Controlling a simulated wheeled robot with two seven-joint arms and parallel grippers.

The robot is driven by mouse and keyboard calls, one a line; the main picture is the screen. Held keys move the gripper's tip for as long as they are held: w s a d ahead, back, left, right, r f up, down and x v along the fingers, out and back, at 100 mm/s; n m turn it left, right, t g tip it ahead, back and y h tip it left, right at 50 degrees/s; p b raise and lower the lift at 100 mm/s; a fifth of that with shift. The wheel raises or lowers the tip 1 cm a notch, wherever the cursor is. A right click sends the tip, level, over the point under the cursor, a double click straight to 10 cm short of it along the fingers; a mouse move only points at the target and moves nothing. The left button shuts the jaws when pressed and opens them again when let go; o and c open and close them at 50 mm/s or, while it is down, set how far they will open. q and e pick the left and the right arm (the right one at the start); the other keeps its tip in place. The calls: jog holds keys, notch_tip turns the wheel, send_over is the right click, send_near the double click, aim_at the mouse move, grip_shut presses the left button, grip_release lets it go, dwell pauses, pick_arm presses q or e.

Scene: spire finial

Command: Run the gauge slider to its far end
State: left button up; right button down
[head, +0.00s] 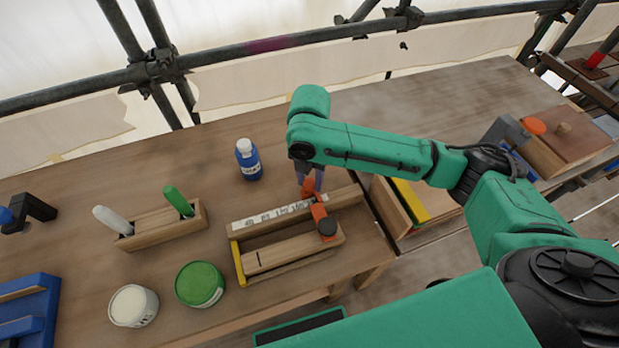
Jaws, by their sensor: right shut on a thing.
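The gauge (237,262) is a wooden frame on the bench with a yellow left end and a numbered white strip (280,213) along its back. The gauge slider appears to be the pale wooden bar (285,252) with a dark line near its left end. An orange piece (319,212) with a black knob (327,227) is at its right end. My right gripper (308,187) reaches down at the back right of the gauge, shut on the orange piece; the exact contact is small and partly hidden by the arm. My left gripper is not in view.
A blue bottle (248,160) stands behind the gauge. A green pot (199,285) and a white pot (133,306) stand left of it. A wooden holder (160,228) carries two markers. An open wooden drawer or box (405,205) with a yellow strip lies to the right.

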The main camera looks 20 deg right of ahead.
jog(key=shift+r, duration=0.1)
dwell(0.7)
jog(key=shift+d, duration=0.25)
jog(key=d+p, duration=0.3)
jog(key=d, duration=0.5)
jog(key=shift+w+d+p, duration=0.35)
jog(key=shift+w, duration=0.05)
jog(key=c, duration=0.5)
grip_release()
jog(key=shift+o, duration=0.2)
jog(key=shift+s+d, duration=0.1)
jog(key=shift+d, duration=0.1)
